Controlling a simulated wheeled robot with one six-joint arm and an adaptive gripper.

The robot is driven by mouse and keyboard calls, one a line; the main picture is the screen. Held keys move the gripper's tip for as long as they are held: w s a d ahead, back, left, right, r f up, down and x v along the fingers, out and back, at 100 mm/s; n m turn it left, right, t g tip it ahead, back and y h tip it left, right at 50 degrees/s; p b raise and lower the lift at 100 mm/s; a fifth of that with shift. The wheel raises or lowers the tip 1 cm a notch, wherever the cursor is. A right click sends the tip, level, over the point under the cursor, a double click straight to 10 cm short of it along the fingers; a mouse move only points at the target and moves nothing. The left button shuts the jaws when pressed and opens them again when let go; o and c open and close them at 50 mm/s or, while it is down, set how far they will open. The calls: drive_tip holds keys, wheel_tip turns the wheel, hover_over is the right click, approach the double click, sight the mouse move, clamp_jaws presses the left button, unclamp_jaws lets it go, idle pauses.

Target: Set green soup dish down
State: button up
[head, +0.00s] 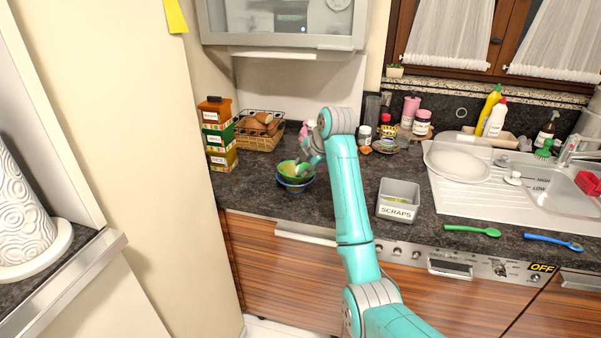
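The green soup dish (290,170) is on the dark counter's left part, tilted a little, and sits in or just above a blue bowl (295,187). I cannot tell whether the two touch. My gripper (305,165) is at the right rim of the green dish, with its fingers pointing down. The fingers are small and partly hidden by the arm, so I cannot tell whether they are closed on the rim.
A grey SCRAPS bin (398,200) is at right, near a green spoon (472,230) and the sink (510,185). Jars (422,122) stand behind.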

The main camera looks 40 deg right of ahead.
drive_tip(key=v, duration=0.8)
drive_tip(key=s+a+f+m+t, duration=0.15)
drive_tip(key=a+f, duration=0.25)
drive_tip(key=f, duration=0.7)
drive_tip(key=s+a+f+m, duration=0.25)
drive_tip(key=a+f, duration=0.25)
drive_tip(key=f, duration=0.5)
drive_tip(key=s+a+f+m+t, duration=0.1)
drive_tip(key=s+a+f+m, duration=0.4)
drive_tip(key=s+f, duration=0.4)
drive_tip(key=s+a+f+m+t, duration=0.2)
drive_tip(key=s+a+f, duration=0.4)
drive_tip(key=s+a, duration=0.3)
drive_tip(key=s+a+m, duration=0.3)
drive_tip(key=s, duration=1)
drive_tip(key=s+a+r+m+t, duration=0.1)
drive_tip(key=s+r+m, duration=0.1)
drive_tip(key=s+r, duration=0.4)
drive_tip(key=s+a+r+m+t, duration=0.1)
drive_tip(key=s+a+r+t, duration=0.1)
drive_tip(key=s+r, duration=0.5)
drive_tip(key=s, duration=0.5)
drive_tip(key=shift+s+m, duration=0.35)
drive_tip(key=shift+m, duration=0.05)
